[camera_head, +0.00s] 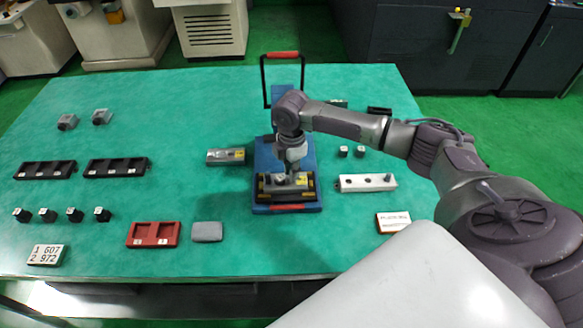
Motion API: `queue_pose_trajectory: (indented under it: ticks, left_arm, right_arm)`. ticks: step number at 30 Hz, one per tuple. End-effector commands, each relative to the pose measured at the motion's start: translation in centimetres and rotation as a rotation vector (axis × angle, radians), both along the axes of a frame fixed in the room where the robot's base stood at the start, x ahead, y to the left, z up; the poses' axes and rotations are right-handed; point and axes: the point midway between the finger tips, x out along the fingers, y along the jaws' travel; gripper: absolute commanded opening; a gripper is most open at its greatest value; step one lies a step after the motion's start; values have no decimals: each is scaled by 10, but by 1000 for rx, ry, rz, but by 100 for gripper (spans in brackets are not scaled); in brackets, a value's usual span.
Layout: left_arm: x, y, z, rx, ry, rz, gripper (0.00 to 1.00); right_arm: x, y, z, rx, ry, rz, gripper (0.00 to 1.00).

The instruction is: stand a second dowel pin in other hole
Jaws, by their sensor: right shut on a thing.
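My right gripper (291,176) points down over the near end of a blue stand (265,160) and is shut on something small. It is most likely a dowel pin, but the fingers hide it. Below it lies a dark fixture (267,188) with brass-coloured strips and a grey block in its middle. The gripper covers the holes there, so I cannot tell whether the pin touches one. A pale bar (355,183) with several holes lies to the right, with a dark peg at its right end. My left gripper is out of view.
Black trays (45,170), small dark cubes (75,214), a red tray (153,234) and a grey pad (207,232) lie left. A grey block (225,156) is beside the stand. A label card (393,222) lies right.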

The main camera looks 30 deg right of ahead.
Motion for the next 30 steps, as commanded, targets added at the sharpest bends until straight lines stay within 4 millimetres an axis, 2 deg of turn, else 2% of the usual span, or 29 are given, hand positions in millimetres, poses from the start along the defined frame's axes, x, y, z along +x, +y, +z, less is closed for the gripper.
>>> queue_pose_trajectory:
  ticks: [23, 24, 28, 30]
  left_arm:
    - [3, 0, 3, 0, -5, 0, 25]
    - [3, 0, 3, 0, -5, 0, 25]
    - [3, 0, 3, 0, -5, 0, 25]
    - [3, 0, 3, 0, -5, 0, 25]
  right_arm:
    - [0, 0, -6, 1, -1, 0, 0]
    - [1, 0, -6, 1, -2, 0, 20]
    - [0, 0, -6, 0, -1, 0, 42]
    - [0, 0, -6, 0, -1, 0, 45]
